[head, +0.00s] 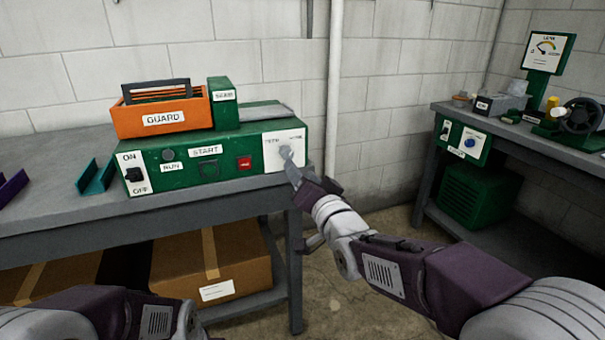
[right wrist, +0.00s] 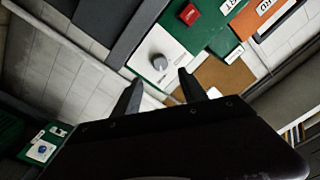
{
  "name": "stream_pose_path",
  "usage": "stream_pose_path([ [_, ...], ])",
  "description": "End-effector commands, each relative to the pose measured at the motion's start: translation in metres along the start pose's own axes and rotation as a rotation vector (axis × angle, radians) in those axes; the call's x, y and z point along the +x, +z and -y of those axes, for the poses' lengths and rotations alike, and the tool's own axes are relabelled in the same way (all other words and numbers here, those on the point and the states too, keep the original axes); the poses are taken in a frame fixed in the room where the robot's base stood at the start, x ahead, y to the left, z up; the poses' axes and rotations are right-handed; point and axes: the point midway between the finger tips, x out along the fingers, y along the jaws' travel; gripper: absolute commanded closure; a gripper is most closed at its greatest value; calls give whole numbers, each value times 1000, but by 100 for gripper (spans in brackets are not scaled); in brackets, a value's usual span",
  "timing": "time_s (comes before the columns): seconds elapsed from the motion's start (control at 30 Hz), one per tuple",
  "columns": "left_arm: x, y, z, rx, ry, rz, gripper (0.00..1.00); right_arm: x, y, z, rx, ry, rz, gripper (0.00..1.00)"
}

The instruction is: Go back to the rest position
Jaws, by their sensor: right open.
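My right gripper (head: 296,172) reaches in from the right in the head view, close in front of the white knob panel at the right end of the green machine (head: 225,175). In the right wrist view my right gripper (right wrist: 158,90) has its two dark fingers apart with nothing between them. The grey knob (right wrist: 159,62) lies beyond the fingertips.
The orange GUARD box (head: 160,118) sits on the green machine, on a grey bench (head: 70,215). Cardboard boxes (head: 185,270) lie on the shelf below. Open floor lies between the benches.

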Motion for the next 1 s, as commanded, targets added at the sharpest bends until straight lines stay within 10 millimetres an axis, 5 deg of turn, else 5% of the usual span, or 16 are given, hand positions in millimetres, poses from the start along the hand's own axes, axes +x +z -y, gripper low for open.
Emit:
stream_pose_path([
  [0.27,0,0,0,0,0,0,100,0,-5,-6,0,12,-10,50],
  [0.37,0,0,0,0,0,0,100,-7,-17,-49,0,101,-30,50],
  [0.43,0,0,0,0,0,0,100,-23,4,-100,-4,233,48,50],
  [0.6,0,0,0,0,0,0,100,-98,91,-202,-80,553,412,50],
  [0.7,0,0,0,0,0,0,100,-150,135,-232,-120,666,634,50],
  [0.83,0,0,0,0,0,0,100,-215,179,-246,-163,741,911,50],
  [1.0,0,0,0,0,0,0,100,-297,217,-241,-233,742,1289,50],
])
